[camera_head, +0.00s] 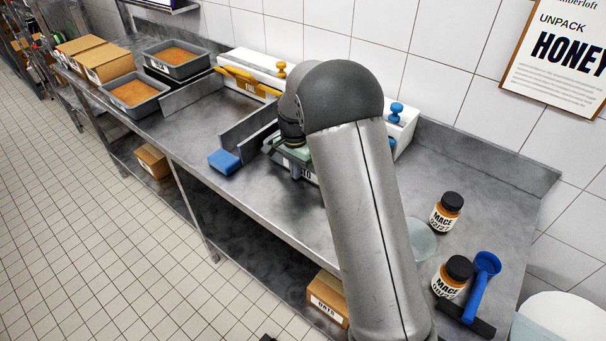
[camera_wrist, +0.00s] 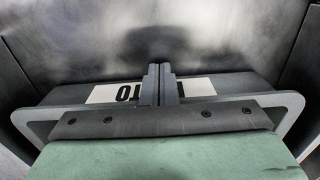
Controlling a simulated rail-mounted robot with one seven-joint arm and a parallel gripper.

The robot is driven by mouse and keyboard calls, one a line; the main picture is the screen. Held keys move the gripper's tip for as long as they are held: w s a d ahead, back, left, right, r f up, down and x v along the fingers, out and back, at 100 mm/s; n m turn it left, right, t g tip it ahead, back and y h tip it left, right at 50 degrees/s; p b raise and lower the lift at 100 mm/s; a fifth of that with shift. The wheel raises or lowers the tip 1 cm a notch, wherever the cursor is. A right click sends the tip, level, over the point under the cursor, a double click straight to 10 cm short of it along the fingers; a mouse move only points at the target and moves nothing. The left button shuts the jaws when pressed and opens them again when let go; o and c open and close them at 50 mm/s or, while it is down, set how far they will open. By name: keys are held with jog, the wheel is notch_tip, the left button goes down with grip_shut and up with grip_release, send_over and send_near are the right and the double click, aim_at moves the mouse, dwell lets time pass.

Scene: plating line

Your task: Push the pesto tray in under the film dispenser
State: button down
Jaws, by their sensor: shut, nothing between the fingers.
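The pesto tray (camera_head: 309,179) is dark grey, with a white label on its front. It stands on the steel bench, mostly hidden behind my arm. In the wrist view the label (camera_wrist: 105,94) reads upside down, ending in "TO". My gripper (camera_wrist: 160,72) is shut and empty, its fingers overlapping the label. I cannot tell whether they touch the tray. Pale green shows below a dark screwed bar in the wrist view. The white housing with a blue knob (camera_head: 399,119), probably the film dispenser, stands against the wall behind the tray, partly hidden by my arm.
A grey guide wall ending in a blue block (camera_head: 224,161) stands left of the tray. Further left are a white dispenser with a yellow front (camera_head: 247,82) and grey trays of orange food (camera_head: 133,93).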

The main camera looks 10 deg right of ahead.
jog(key=shift+a, duration=0.2)
jog(key=shift+s+a, duration=0.15)
jog(key=shift+s, duration=0.05)
jog(key=s+a, duration=0.1)
jog(key=s+a+r+b, duration=0.1)
jog(key=shift+s+a, duration=0.15)
jog(key=shift+a, duration=0.2)
notch_tip(320, 180, up, 9)
jog(key=shift+b, duration=0.45)
jog(key=s+d+n, duration=0.2)
jog(key=s+n, duration=0.1)
jog(key=s, duration=0.7)
jog(key=s+d+f+n, duration=0.1)
jog(key=s+d+n, duration=0.2)
jog(key=s, duration=0.8)
jog(key=s+d+n, duration=0.3)
jog(key=s+n, duration=0.1)
jog(key=s, duration=0.6)
jog(key=shift+s+d+f+t, duration=0.2)
jog(key=shift+s+d+t, duration=0.05)
jog(key=shift+s+t, duration=0.1)
